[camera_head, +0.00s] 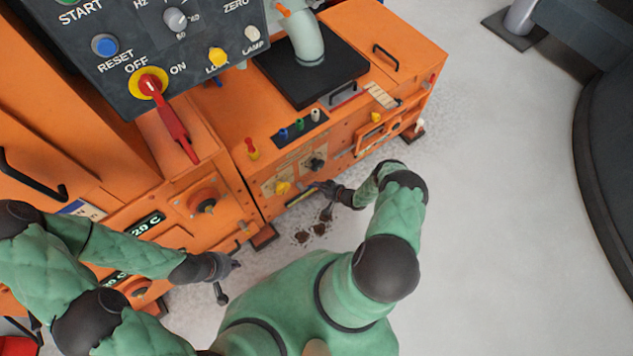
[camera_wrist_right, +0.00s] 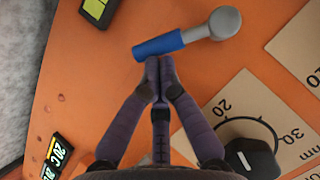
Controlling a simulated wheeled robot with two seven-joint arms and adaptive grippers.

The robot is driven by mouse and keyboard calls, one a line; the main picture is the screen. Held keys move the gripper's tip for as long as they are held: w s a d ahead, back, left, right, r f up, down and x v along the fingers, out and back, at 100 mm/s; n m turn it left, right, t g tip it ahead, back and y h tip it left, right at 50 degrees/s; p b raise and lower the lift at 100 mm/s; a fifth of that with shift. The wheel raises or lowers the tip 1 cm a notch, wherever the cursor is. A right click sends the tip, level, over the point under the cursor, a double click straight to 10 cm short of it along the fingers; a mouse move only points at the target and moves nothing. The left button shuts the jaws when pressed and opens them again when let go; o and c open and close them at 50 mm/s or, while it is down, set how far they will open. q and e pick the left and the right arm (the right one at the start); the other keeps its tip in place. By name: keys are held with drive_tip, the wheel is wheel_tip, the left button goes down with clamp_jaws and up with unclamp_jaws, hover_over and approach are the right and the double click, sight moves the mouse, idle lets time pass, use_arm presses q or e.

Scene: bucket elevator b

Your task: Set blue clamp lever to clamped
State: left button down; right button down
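The blue clamp lever (camera_wrist_right: 160,45) shows in the right wrist view, with a blue grip at lower left and a grey rounded pivot end (camera_wrist_right: 226,22) at upper right. It is mounted on an orange panel. My right gripper (camera_wrist_right: 158,68) has its fingertips together, right at the edge of the blue grip; they look touching or nearly so, not around it. In the head view my right gripper (camera_head: 326,189) is at the front of the orange machine, and I cannot make out the lever there. My left gripper (camera_head: 231,278) has its fingers apart and empty, in front of the machine.
A black dial (camera_wrist_right: 250,157) with a printed scale is close to my right gripper. In the head view a control box with a red switch handle (camera_head: 172,125) overhangs the machine. Grey floor at right is open.

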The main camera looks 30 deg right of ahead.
drive_tip(key=shift+s+a+f, duration=0.1)
drive_tip(key=shift+a+f, duration=0.4)
drive_tip(key=shift+f, duration=0.3)
drive_tip(key=shift+w+a+f, duration=0.1)
drive_tip(key=shift+a+f, duration=0.45)
drive_tip(key=shift+f, duration=0.3)
drive_tip(key=shift+s+a+f, duration=0.1)
drive_tip(key=shift+a+f, duration=0.4)
drive_tip(key=shift+f, duration=0.3)
use_arm(q)
drive_tip(key=shift+d, duration=0.1)
